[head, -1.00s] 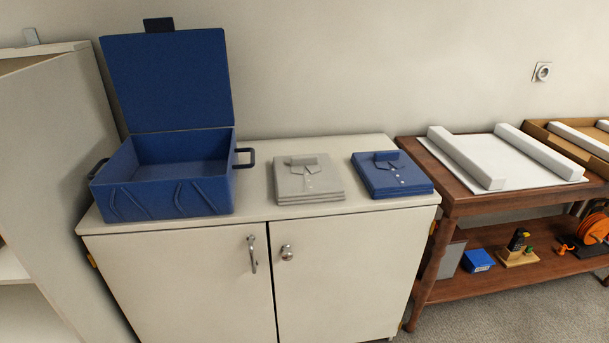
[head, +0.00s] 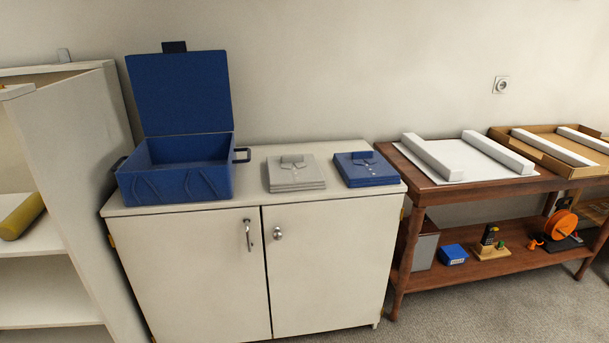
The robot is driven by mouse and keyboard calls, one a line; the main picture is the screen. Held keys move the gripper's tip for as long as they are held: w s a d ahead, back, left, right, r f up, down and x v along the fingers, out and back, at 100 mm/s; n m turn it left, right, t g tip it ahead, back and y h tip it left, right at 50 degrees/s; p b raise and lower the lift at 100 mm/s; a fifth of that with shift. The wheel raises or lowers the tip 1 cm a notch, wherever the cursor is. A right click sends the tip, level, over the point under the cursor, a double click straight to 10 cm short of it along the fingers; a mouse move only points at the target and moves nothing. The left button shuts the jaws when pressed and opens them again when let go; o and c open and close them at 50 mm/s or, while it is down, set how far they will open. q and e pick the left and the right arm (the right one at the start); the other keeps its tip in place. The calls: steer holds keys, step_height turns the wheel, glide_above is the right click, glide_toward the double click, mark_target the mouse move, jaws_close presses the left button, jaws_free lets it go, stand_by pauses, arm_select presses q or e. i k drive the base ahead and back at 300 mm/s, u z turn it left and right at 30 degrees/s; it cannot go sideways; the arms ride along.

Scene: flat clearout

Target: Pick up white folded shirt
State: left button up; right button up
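The white folded shirt (head: 295,174) looks light grey and lies flat on top of the white cabinet (head: 240,207), near its middle, with its collar toward the wall. A blue folded shirt (head: 366,169) lies just to its right, with a small gap between them. An open blue box (head: 176,185) with its lid raised stands to its left on the same top. Neither of my grippers is in the head view.
A wooden table (head: 470,187) with white bars on a sheet stands close to the cabinet's right. Its lower shelf holds small items, including a blue box (head: 453,254) and an orange reel (head: 561,224). An open shelf unit (head: 80,130) stands at the left. Carpet (head: 450,300) shows in front.

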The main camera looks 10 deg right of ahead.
mark_target(298, 173)
steer(key=z, duration=0.15)
steer(key=i, duration=0.85)
steer(key=u, duration=0.35)
